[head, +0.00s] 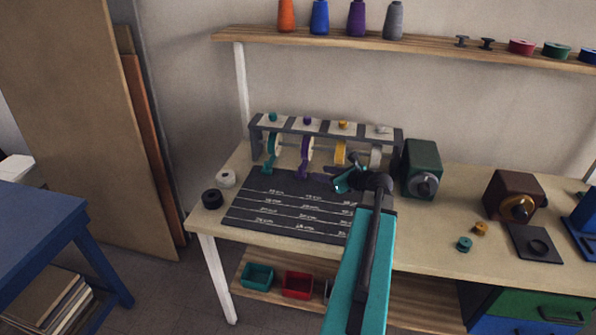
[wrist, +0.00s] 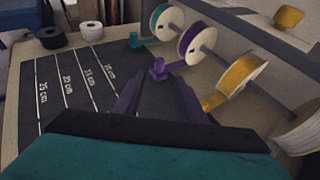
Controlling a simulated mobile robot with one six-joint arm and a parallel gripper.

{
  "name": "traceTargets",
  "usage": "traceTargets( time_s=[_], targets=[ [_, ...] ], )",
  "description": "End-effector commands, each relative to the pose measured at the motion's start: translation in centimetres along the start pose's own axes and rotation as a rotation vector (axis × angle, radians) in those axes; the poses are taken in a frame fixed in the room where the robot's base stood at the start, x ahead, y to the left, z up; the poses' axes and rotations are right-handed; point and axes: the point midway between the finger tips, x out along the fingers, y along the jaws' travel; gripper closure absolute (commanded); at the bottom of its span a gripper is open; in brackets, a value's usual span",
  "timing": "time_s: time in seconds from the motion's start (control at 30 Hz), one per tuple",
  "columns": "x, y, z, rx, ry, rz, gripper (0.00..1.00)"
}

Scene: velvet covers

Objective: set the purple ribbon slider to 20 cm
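The purple ribbon slider (wrist: 158,69) is a small purple tab below the purple spool (wrist: 198,42), at the rack end of the dark measuring mat (head: 288,209). In the head view the slider (head: 304,171) sits at the mat's back edge, beyond the marked lines. In the wrist view the lines read about 25, 20, 15 and 10 cm, the 10 cm line nearest the slider. My gripper (wrist: 158,84) has two dark purple fingers spread apart with nothing between them. The slider shows just beyond their tips.
A teal slider (head: 269,166) and a yellow spool (head: 340,153) flank the purple one closely. A white spool (head: 376,155) and a green box (head: 421,168) with a knob stand further right. White (head: 226,179) and black (head: 212,199) rolls lie left of the mat.

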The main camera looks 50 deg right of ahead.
Motion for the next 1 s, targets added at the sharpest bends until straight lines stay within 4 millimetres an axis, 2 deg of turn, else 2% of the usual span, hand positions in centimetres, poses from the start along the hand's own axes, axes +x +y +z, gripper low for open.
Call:
traceTargets(
  time_s=[0.27, 0.47, 1.0],
  targets=[
    [0.2, 0.1, 0.1, -0.001, 0.000, 0.002, 0.63],
    [1.5, 0.0, 0.1, -0.001, 0.001, 0.003, 0.63],
    [8.3, 0.1, 0.2, -0.001, 0.001, 0.004, 0.63]
  ],
)
